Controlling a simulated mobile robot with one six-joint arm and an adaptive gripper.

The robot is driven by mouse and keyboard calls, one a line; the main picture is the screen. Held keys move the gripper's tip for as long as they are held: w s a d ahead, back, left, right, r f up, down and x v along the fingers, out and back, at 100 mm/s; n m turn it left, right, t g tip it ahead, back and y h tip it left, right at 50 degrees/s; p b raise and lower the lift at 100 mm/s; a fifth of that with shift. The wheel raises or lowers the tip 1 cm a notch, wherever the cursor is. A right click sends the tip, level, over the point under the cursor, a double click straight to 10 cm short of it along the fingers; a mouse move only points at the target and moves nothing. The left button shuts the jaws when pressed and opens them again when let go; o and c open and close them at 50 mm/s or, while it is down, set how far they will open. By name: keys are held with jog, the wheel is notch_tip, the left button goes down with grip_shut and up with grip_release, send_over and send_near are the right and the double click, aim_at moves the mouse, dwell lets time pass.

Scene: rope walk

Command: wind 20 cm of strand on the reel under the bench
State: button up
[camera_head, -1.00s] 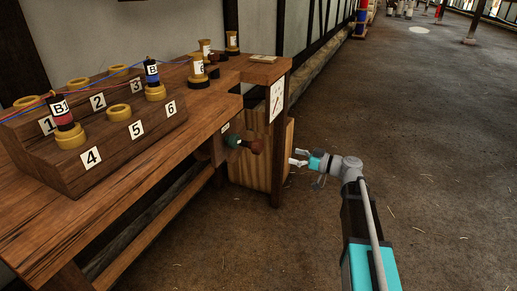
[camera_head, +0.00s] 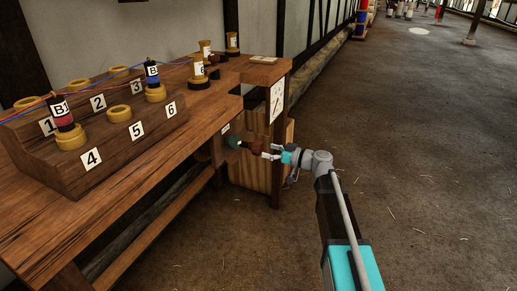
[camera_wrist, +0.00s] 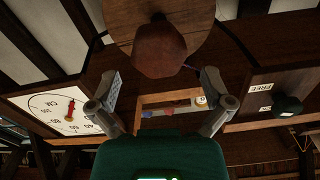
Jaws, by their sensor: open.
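My gripper (camera_head: 272,151) is open, at the red-brown knob (camera_head: 256,148) under the bench's near right end. In the wrist view, the fingers (camera_wrist: 160,82) stand apart on either side of the knob (camera_wrist: 161,50), which is just past the tips; the fingers do not appear to touch it. The knob sits in front of a round wooden disc (camera_wrist: 205,14). A dark green knob (camera_head: 234,142) is left of it in the head view; it also shows in the wrist view (camera_wrist: 287,105) near a "FREE" label (camera_wrist: 262,87).
A dial marked CM (camera_wrist: 45,108) with a red pointer (camera_wrist: 71,112) is on the bench end; it also shows in the head view (camera_head: 276,103). A bench leg (camera_head: 278,180) stands close to my gripper. The floor (camera_head: 420,180) to the right is open.

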aim_at(261, 149)
jog(key=shift+x, duration=2.2)
